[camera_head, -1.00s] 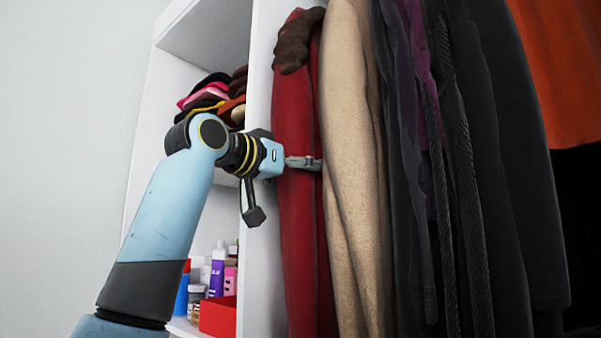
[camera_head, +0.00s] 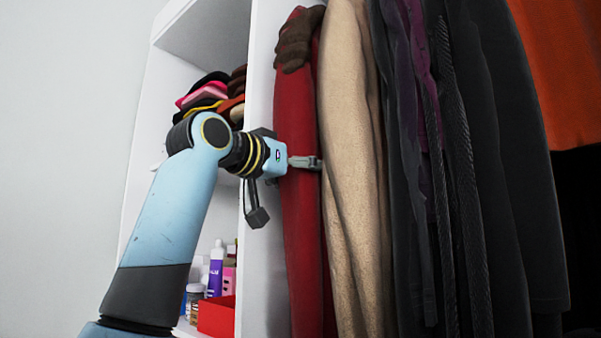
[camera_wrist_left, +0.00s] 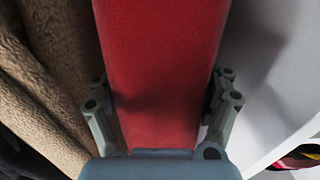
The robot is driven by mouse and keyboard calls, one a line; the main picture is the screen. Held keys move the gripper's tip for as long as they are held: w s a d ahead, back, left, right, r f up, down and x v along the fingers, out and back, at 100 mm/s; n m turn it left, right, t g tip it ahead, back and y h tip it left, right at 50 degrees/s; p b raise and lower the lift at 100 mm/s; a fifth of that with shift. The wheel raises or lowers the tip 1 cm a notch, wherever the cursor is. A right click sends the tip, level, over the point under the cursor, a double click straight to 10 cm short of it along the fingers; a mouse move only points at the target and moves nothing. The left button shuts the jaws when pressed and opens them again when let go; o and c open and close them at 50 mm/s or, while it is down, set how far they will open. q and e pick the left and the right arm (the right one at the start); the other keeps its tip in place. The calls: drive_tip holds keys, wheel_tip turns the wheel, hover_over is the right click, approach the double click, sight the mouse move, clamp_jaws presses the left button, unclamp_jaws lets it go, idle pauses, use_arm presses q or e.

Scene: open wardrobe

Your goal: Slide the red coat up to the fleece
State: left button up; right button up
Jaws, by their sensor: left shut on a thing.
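My left gripper (camera_head: 306,163) is shut on the red coat at mid-height. In the left wrist view the red coat (camera_wrist_left: 160,70) fills the space between my two fingers (camera_wrist_left: 163,105), and the fleece (camera_wrist_left: 38,80) is close beside the left finger. My right gripper is not in view.
The white divider panel (camera_head: 260,220) stands just left of the coat. Left of it, shelves hold folded clothes (camera_head: 205,97), bottles (camera_head: 216,268) and a red box (camera_head: 217,316). Dark garments (camera_head: 480,180) and an orange one (camera_head: 560,70) hang to the right of the fleece.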

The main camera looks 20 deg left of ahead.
use_arm(q)
drive_tip(key=shift+s+d+p, duration=0.15)
drive_tip(key=shift+s+d, duration=0.05)
drive_tip(key=shift+d, duration=0.35)
drive_tip(key=shift+s+d+p, duration=0.15)
drive_tip(key=shift+s+d, duration=0.05)
drive_tip(key=shift+d, duration=0.3)
drive_tip(key=o, duration=1.6)
drive_tip(key=shift+d, duration=0.1)
drive_tip(key=v, duration=1.2)
